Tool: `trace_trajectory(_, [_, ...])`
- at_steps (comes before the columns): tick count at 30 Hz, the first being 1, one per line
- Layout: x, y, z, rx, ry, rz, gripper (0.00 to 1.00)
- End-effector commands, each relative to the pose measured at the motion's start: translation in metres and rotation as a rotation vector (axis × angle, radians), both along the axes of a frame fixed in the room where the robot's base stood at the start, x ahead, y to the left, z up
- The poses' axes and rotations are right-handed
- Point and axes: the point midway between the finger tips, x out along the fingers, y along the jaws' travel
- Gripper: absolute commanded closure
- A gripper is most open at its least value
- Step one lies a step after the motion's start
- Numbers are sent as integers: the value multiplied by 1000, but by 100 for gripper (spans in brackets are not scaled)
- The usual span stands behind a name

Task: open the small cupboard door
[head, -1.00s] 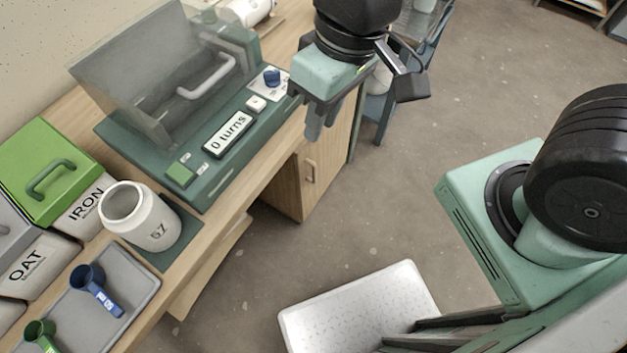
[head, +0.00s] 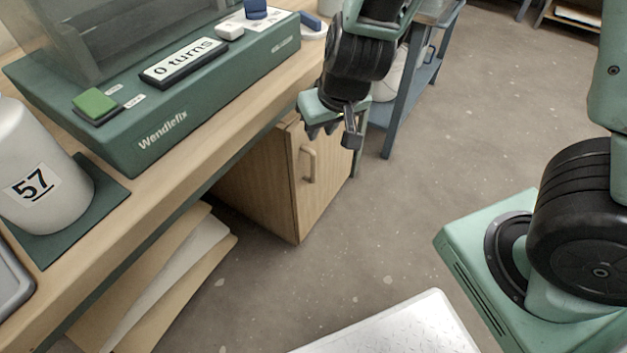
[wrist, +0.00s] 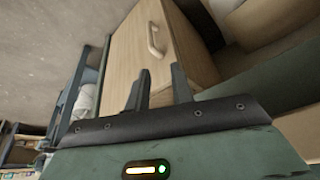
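The small wooden cupboard (head: 262,185) stands under the bench, and its door (head: 325,180) looks shut. A pale bar handle (head: 309,165) is on the door; it also shows in the wrist view, where the handle (wrist: 154,40) lies beyond my fingertips. My gripper (head: 321,131) is just above the handle in the head view, near the top of the door. In the wrist view my gripper (wrist: 160,72) has its two dark fingers apart with nothing between them. The fingers appear clear of the handle; the exact gap is hard to tell.
The bench (head: 175,165) overhangs the cupboard and carries the green Wendlefix machine (head: 200,110) and a white jar marked 57 (head: 45,175). A blue trolley (head: 400,100) stands just beyond the cupboard. Paper sacks (head: 165,270) lie under the bench. Floor before the door is clear.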

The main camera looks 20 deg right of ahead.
Motion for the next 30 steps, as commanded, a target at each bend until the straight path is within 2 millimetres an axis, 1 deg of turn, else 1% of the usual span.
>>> trace_trajectory(1, [4, -5, -19, -12, -8, -17, 77])
trace_trajectory(6, [10, -14, -29, -35, -25, -42, 77])
trace_trajectory(8, [12, -15, -32, -36, -26, -44, 77])
trace_trajectory(11, [15, -15, -41, -36, -25, -44, 77])
trace_trajectory(14, [20, -15, -57, -36, -25, -45, 77])
trace_trajectory(30, [61, -13, -156, -35, -24, -43, 77])
